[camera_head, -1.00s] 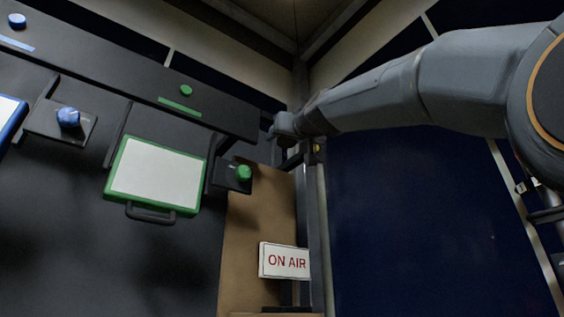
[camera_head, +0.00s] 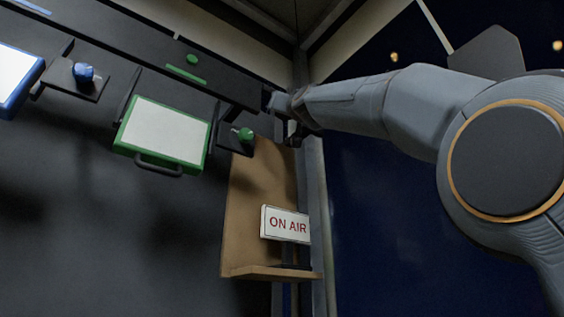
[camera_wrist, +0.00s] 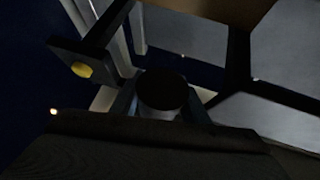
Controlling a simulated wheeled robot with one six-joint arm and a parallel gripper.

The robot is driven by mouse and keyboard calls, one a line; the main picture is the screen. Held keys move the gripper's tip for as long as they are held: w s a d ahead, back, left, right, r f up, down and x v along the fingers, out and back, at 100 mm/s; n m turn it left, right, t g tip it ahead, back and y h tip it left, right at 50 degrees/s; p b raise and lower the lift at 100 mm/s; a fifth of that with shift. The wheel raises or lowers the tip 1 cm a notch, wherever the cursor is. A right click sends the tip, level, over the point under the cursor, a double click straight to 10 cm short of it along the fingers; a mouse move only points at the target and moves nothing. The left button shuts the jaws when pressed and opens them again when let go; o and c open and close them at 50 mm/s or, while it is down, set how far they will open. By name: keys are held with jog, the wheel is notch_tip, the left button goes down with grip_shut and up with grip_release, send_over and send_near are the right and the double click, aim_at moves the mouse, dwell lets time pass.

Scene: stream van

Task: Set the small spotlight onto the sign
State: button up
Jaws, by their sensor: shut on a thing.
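The white ON AIR sign (camera_head: 287,224) with red letters stands upright above a small wooden ledge in the head view. My gripper (camera_head: 292,130) is up at the corner, above the sign and apart from it; its jaws are small and dark there. In the wrist view my gripper (camera_wrist: 161,108) is shut on a dark, round-ended thing (camera_wrist: 162,90), which looks like the small spotlight. Its lower part is hidden by the wrist. I cannot make out the held thing in the head view.
A tan board (camera_head: 248,205) with a ledge (camera_head: 262,272) backs the sign. A black overhead rail (camera_head: 140,55) carries a green-framed panel (camera_head: 160,133), a green knob (camera_head: 245,134) and a blue knob (camera_head: 83,72). A yellow knob (camera_wrist: 82,70) sits near my gripper in the wrist view.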

dwell(0.3)
jog(key=o, duration=1.1)
jog(key=shift+c, duration=0.2)
jog(key=b+v, duration=0.4)
jog(key=v, duration=0.2)
jog(key=shift+s+f+b, duration=0.15)
jog(key=shift+f+b, duration=0.1)
jog(key=shift+b, duration=0.1)
jog(key=shift+s+d+f, duration=0.2)
jog(key=shift+s+f, duration=0.1)
jog(key=shift+s, duration=0.2)
